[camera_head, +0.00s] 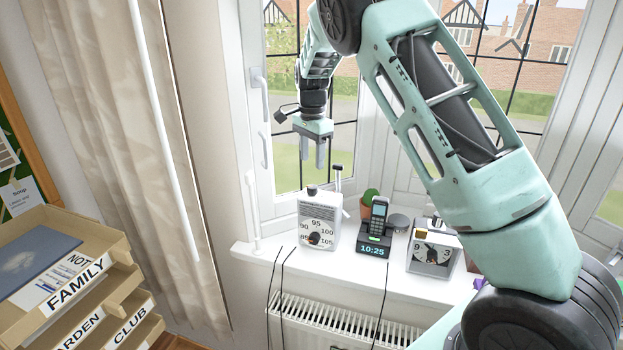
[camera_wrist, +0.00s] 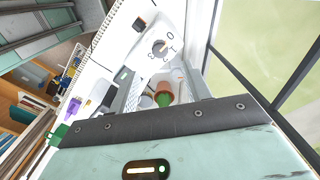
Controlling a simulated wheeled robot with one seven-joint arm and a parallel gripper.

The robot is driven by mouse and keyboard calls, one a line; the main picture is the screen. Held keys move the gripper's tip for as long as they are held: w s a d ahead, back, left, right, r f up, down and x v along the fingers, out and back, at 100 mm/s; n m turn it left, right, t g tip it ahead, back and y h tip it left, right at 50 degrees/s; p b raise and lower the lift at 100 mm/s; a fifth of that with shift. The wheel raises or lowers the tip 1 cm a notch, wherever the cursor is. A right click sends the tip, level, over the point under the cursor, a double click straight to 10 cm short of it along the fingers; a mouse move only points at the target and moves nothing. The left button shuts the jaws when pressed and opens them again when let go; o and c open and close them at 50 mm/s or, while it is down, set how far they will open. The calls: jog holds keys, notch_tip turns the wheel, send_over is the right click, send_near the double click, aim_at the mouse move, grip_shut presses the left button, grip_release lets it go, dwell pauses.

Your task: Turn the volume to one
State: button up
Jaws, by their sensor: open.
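A white radio (camera_head: 318,222) stands on the windowsill. Its front has a tuning dial marked from about 85 to 105 with a dark knob (camera_head: 315,239).
The window (camera_head: 340,110) is close behind. Letter trays (camera_head: 70,285) stand at left.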

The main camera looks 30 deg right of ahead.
aim_at(312, 187)
notch_tip(312, 187, down, 8)
jog(key=shift+f+p, duration=0.25)
jog(key=shift+p, duration=0.95)
jog(key=c, duration=1)
